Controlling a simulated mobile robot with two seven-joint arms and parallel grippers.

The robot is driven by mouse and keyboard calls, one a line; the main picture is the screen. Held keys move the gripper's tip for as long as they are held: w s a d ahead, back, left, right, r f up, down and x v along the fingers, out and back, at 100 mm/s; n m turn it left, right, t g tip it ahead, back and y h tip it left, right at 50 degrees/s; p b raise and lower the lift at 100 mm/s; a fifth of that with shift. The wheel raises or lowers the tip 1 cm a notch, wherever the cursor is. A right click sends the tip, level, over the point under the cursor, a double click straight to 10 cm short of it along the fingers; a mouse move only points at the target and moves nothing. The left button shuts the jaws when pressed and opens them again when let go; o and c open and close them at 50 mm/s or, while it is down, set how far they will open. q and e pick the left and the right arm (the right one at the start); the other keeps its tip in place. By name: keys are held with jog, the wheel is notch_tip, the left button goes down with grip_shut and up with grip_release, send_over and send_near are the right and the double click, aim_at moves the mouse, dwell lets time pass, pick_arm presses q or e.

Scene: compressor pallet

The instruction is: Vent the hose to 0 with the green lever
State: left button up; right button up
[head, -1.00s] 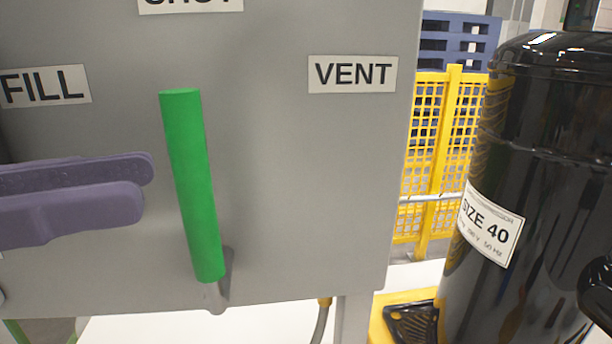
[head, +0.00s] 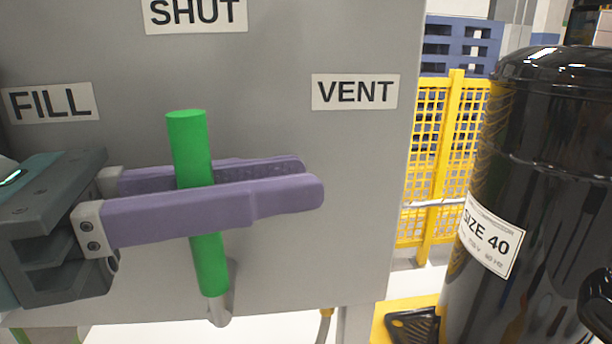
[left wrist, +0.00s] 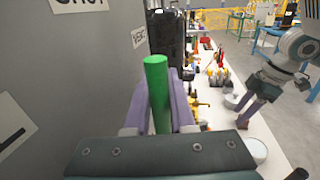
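The green lever (head: 190,141) stands nearly upright on the front of a grey panel, its top below the SHUT label (head: 195,13) and between the FILL (head: 50,102) and VENT (head: 355,91) labels. My left gripper (head: 250,185) reaches in from the left with one purple finger behind the lever and one in front. It looks shut on the lever's middle. In the left wrist view the lever (left wrist: 156,80) stands between the two fingers, with little or no gap. The near finger hides part of the lever. My right gripper is not in the head view.
A black tank (head: 540,130) labelled SIZE 40 stands to the right of the grey panel (head: 300,250). A yellow mesh fence (head: 455,160) is behind. Clear panel face lies between the fingertips and the panel's right edge. A hose hangs below the panel.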

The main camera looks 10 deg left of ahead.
pick_arm(q)
grip_shut()
dwell(0.9)
